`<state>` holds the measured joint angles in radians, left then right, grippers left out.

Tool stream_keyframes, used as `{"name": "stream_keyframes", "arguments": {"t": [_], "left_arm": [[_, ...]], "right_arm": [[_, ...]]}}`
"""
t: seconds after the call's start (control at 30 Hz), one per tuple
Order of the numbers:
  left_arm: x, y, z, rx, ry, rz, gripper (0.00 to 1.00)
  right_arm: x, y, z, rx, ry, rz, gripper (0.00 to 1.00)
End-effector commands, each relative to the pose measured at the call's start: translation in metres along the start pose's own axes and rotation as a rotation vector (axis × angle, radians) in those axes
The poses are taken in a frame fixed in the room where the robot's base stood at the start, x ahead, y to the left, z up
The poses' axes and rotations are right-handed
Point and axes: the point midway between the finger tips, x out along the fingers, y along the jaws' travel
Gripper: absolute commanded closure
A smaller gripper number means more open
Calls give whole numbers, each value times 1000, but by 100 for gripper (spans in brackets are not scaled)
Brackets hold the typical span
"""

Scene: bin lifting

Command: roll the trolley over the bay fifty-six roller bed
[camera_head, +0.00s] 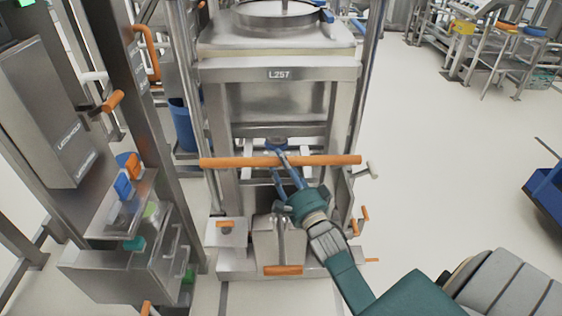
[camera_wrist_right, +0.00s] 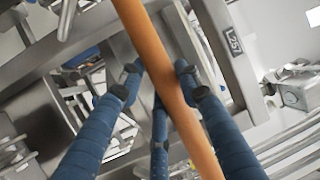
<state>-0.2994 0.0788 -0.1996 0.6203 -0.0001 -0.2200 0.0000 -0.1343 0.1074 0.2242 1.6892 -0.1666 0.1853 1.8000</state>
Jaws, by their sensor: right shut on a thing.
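The steel trolley (camera_head: 342,76) stands upright ahead of me in the head view, with a plate reading L257 and a round-lidded top. An orange push bar (camera_head: 228,162) runs across its front. My right gripper (camera_head: 280,160) is closed on this bar near its middle, reaching up from the lower right. In the right wrist view the orange bar (camera_wrist_right: 143,35) passes between the blue fingers of the right gripper (camera_wrist_right: 160,85). My left gripper is not in view. I cannot pick out the bay fifty-six roller bed.
A steel post with a grey box (camera_head: 42,112) and orange handles (camera_head: 113,101) stands close on the left. Low steel boxes with an orange pedal (camera_head: 283,270) sit under the bar. Blue bin-like object (camera_head: 548,195) is at the right edge. White floor (camera_head: 450,150) is open to the right.

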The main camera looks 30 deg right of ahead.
Motion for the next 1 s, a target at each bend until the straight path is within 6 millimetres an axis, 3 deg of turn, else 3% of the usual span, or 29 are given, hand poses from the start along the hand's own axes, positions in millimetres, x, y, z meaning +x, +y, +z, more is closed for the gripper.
{"name": "stream_keyframes", "arguments": {"t": [0.07, 0.1, 0.17, 0.57, 1.0], "left_arm": [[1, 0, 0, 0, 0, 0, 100], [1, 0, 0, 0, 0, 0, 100], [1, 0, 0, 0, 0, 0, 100], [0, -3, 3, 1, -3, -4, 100], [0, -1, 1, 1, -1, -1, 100]], "right_arm": [[-4, 8, 4, 5, -6, 14, 100], [-4, 8, 4, 5, -6, 14, 59], [-4, 8, 4, 5, -6, 14, 47], [-9, 5, 2, 2, -4, 9, 46], [-96, 5, 2, 2, -4, 12, 46]]}}
